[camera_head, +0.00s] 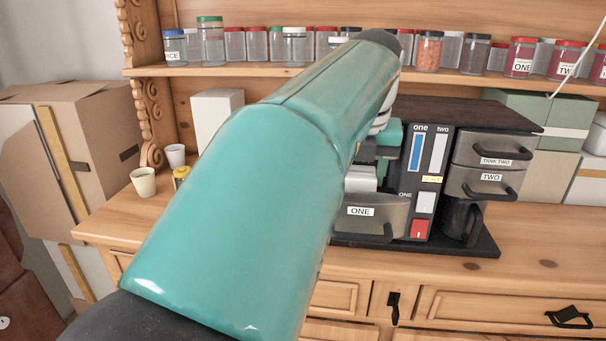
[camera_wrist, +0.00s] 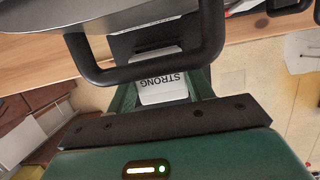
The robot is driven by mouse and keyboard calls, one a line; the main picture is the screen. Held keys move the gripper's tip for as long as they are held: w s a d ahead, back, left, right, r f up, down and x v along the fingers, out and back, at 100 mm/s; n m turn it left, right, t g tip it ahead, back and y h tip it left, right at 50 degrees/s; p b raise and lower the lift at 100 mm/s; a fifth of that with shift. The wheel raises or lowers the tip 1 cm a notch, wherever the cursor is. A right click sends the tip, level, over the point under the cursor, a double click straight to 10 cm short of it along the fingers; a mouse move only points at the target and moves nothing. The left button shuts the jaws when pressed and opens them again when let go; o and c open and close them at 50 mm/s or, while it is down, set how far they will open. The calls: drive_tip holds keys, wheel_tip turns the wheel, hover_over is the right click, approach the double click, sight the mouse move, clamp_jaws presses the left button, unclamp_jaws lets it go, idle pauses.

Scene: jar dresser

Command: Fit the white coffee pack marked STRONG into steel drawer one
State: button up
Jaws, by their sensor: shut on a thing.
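The white coffee pack marked STRONG (camera_wrist: 165,92) is between my gripper's (camera_wrist: 162,88) green fingers in the wrist view, its lettering upside down. My gripper is shut on it. In the head view my teal arm hides most of the gripper; a green part (camera_head: 390,138) shows above steel drawer one. The steel drawer marked ONE (camera_head: 380,212) is pulled out at the coffee machine's left. A white block (camera_head: 360,180), apparently the pack, shows just above the drawer's rim. I cannot tell whether it touches the drawer. A dark looped handle (camera_wrist: 150,72) crosses in front of the pack in the wrist view.
The machine's panel (camera_head: 427,180) stands right of drawer one. Drawers TANK TWO (camera_head: 492,150) and TWO (camera_head: 490,180) are beyond it. A shelf of jars runs above. Two cups (camera_head: 143,183) (camera_head: 175,155) and a yellow item (camera_head: 181,175) stand at left. The counter's right side is clear.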

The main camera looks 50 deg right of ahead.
drive_tip(key=shift+f, duration=0.9)
drive_tip(key=shift+f, duration=0.15)
drive_tip(key=o, duration=1)
drive_tip(key=shift+o, duration=0.2)
drive_tip(key=v, duration=1.2)
drive_tip(key=shift+a, duration=0.1)
